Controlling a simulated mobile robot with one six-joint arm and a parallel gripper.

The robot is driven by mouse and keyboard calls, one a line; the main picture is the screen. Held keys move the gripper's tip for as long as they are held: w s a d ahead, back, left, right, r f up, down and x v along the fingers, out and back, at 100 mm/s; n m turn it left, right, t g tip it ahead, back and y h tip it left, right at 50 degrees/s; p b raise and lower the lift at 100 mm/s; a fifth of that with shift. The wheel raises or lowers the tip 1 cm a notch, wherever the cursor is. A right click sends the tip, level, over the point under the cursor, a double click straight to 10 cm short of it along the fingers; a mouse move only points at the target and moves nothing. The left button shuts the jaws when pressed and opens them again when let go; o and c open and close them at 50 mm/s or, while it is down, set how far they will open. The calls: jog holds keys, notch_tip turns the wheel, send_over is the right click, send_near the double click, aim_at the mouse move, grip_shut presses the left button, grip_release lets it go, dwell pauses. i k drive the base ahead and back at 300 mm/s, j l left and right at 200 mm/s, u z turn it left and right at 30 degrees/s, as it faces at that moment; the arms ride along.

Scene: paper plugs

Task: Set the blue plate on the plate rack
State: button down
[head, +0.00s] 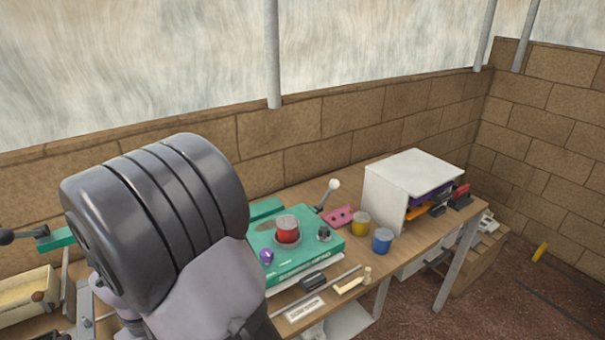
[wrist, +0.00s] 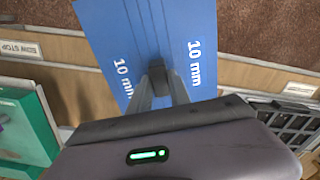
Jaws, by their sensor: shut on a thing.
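The blue plate (wrist: 206,28) is a flat panel marked "10 mm" twice in white. It shows at the top of the wrist view and is cut off by the upper edge. My gripper (wrist: 160,72) is shut on it, with the fingers meeting at its middle. The plate is above a wooden surface. A black slotted frame (wrist: 292,122) stands at the right of the wrist view; I cannot tell if it is the plate rack. In the head view my arm fills the left, and the plate and fingertips are hidden.
A green machine (head: 305,252) with a red button (head: 287,229) sits on the wooden bench. Yellow (head: 360,223) and blue (head: 382,240) cups and a white open-fronted box (head: 412,170) stand to its right. Small loose items lie along the front edge. A brick wall (head: 300,130) runs behind.

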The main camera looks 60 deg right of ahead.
aim_at(416, 168)
jog(key=k+l+u, duration=0.25)
jog(key=u, duration=0.2)
jog(key=k+l+u, duration=0.15)
jog(key=u, duration=0.35)
jog(key=k+u, duration=0.45)
jog(key=k, duration=0.7)
jog(key=z, duration=0.4)
jog(key=k+l+z, duration=0.1)
jog(key=z, duration=0.75)
jog(key=l+z, duration=0.1)
jog(key=z, duration=0.3)
jog(key=l+z, duration=0.1)
jog(key=z, duration=0.35)
jog(key=k, duration=0.05)
